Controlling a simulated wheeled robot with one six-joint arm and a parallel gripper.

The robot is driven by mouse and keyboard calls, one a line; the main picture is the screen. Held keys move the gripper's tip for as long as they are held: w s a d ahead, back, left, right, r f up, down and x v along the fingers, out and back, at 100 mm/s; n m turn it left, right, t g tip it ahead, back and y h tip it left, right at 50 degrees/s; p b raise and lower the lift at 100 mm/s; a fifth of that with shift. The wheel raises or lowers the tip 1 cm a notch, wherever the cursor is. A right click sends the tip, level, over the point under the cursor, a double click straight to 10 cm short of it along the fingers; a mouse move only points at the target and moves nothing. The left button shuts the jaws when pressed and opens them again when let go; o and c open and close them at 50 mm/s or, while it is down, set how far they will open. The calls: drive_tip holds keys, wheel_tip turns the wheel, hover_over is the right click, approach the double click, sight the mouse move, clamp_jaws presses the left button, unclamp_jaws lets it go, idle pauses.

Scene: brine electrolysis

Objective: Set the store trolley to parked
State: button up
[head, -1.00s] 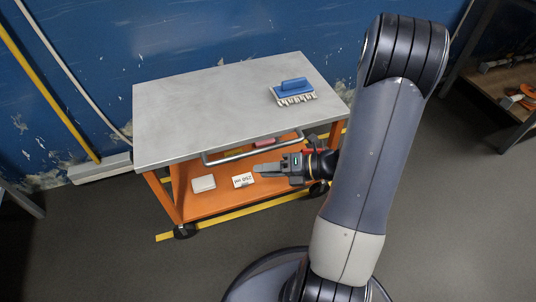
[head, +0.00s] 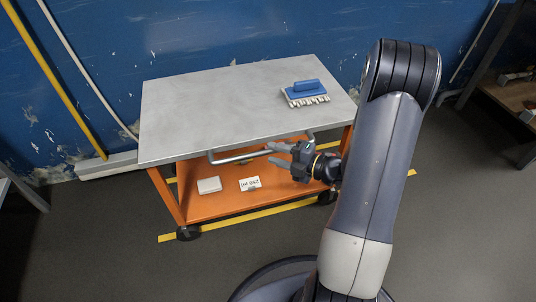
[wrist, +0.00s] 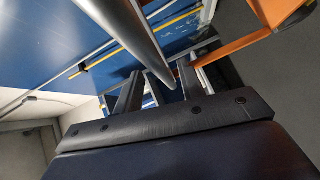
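The store trolley (head: 200,110) has a grey metal top and an orange frame with a lower shelf (head: 215,208). It stands by the blue wall, with its near left wheel (head: 188,233) at the yellow floor line. A grey bar handle (head: 236,158) runs along its near side. My gripper (head: 278,155) is at the right part of this handle, fingers spread and pointing left. In the wrist view the handle (wrist: 128,32) runs down toward the gap between my open fingers (wrist: 160,88). I cannot tell whether they touch it.
A blue brush-like block (head: 305,92) lies on the trolley top. A white box (head: 209,185) and a printed card (head: 250,184) are on the lower shelf. Yellow lines (head: 250,216) mark the floor. A shelf (head: 515,92) stands at the right. The floor in front is clear.

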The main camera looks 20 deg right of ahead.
sight(272, 152)
drive_tip(key=shift+b+x, duration=0.35)
drive_tip(key=shift+x, duration=1.2)
drive_tip(key=shift+c, duration=0.4)
clamp_jaws()
